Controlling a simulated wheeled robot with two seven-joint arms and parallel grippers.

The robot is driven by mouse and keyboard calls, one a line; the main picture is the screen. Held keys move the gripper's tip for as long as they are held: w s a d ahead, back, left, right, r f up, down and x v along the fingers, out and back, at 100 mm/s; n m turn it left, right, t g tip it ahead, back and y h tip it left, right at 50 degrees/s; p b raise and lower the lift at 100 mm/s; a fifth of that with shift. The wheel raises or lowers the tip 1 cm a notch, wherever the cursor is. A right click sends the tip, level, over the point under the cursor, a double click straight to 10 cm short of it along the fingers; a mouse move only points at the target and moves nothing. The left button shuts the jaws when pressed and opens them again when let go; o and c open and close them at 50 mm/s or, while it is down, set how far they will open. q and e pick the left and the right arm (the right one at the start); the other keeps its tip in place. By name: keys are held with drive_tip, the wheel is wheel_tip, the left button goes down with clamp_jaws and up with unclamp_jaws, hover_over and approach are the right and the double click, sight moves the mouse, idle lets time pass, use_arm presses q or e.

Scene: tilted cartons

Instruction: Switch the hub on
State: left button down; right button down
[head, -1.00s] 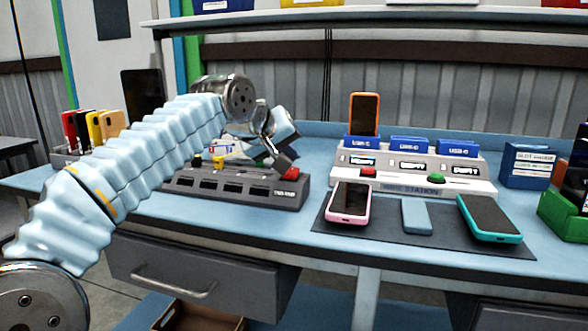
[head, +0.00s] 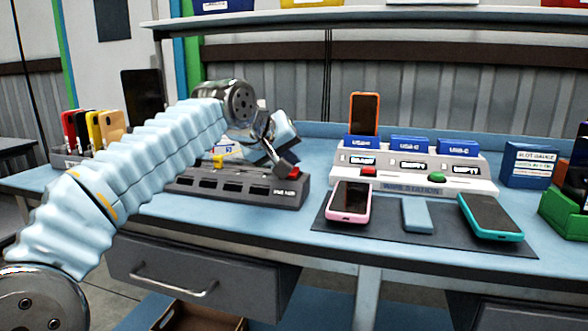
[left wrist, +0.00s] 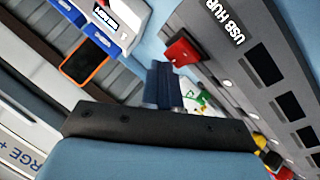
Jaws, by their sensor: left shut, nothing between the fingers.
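The USB hub (head: 235,188) is a long dark grey strip with a row of ports, left of centre on the blue bench. A red rocker switch (left wrist: 183,50) sits at its labelled end; in the head view it is partly hidden behind my fingertips. My left gripper (head: 284,163) is shut and empty, pointing down just above the switch end of the hub. In the left wrist view its closed fingers (left wrist: 163,86) lie close beside the red switch; I cannot tell whether they touch. My right gripper is not in view.
A white charging station (head: 415,172) with an orange-cased phone (head: 364,113) stands to the right. A dark mat (head: 385,228) holds a pink phone, a light blue slab and a teal phone. Several phones stand in a rack (head: 62,160) at left. A blue box (head: 527,166) stands at right.

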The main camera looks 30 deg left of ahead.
use_arm(q)
drive_tip(key=shift+f, duration=0.2)
drive_tip(key=shift+r, duration=0.15)
idle(0.3)
drive_tip(key=shift+s+r+p, duration=0.1)
drive_tip(key=shift+r+p, duration=0.55)
drive_tip(key=shift+r, duration=0.05)
drive_tip(key=shift+r, duration=0.1)
drive_tip(key=r+p, duration=0.1)
drive_tip(key=r, duration=0.1)
drive_tip(key=r+p, duration=0.1)
drive_tip(key=shift+s+d+p, duration=0.1)
drive_tip(key=shift+s+p, duration=0.15)
drive_tip(key=shift+p, duration=0.1)
drive_tip(key=shift+s+r+p, duration=0.15)
drive_tip(key=shift+r+p, duration=0.25)
drive_tip(key=shift+r, duration=0.5)
